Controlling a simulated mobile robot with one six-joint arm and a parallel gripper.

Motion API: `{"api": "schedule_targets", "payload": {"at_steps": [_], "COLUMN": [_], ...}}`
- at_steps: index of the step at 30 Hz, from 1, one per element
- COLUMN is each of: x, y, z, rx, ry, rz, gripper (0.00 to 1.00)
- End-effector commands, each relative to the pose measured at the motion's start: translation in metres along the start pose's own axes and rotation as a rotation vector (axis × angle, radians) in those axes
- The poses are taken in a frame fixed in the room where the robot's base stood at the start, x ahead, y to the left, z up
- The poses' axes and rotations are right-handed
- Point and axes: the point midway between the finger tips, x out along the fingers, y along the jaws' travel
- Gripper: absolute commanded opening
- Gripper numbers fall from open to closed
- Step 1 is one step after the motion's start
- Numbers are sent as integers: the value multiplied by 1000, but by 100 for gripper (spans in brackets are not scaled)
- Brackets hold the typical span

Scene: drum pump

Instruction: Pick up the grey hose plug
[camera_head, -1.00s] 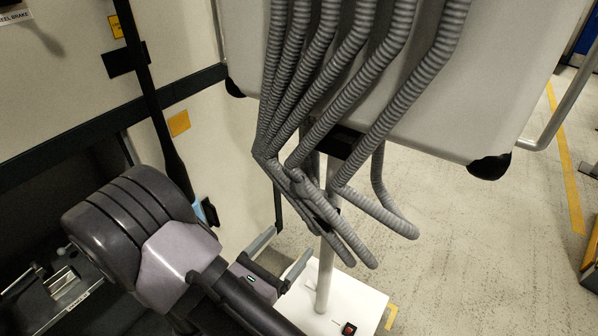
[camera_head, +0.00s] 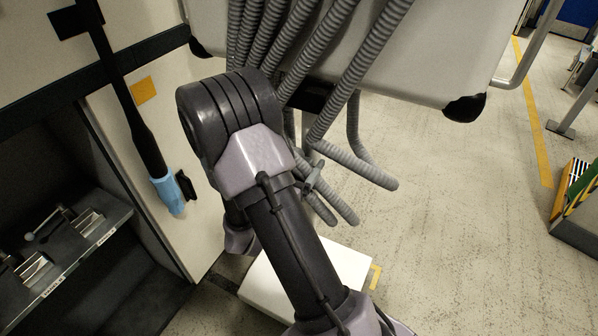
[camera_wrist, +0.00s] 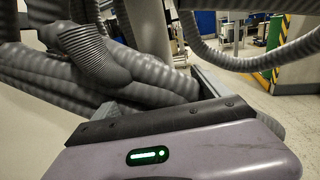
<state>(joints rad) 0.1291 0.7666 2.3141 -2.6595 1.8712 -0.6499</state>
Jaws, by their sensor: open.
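In the wrist view a ribbed hose with a smooth grey end piece (camera_wrist: 108,72) lies close ahead, over other grey hoses (camera_wrist: 50,80). I cannot tell for certain which end is the grey hose plug. My gripper (camera_wrist: 158,97) is open, with one finger at left and one at right. Grey hose lengths lie just beyond or between the fingers; I cannot see whether they touch. In the head view my arm hides most of the gripper.
A white base block (camera_head: 350,262) sits on the floor below. A black pole with a light-blue end (camera_head: 168,195) is at left, beside a dark shelf (camera_head: 95,235).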

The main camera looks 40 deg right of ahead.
Motion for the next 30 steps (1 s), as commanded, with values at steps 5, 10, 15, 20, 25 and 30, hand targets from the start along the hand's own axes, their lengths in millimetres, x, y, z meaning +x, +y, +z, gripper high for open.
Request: {"api": "schedule_targets", "payload": {"at_steps": [5,10,15,20,25,30], "x": [0,-1,-1,-1,-1,-1], "y": [0,0,0,0,0,1], "z": [0,0,0,0,10,39], "rx": [0,0,0,0,1,3], "ry": [0,0,0,0,0,-1], "rz": [1,0,0,0,0,1], "gripper": [78,44,13,13,13,13]}}
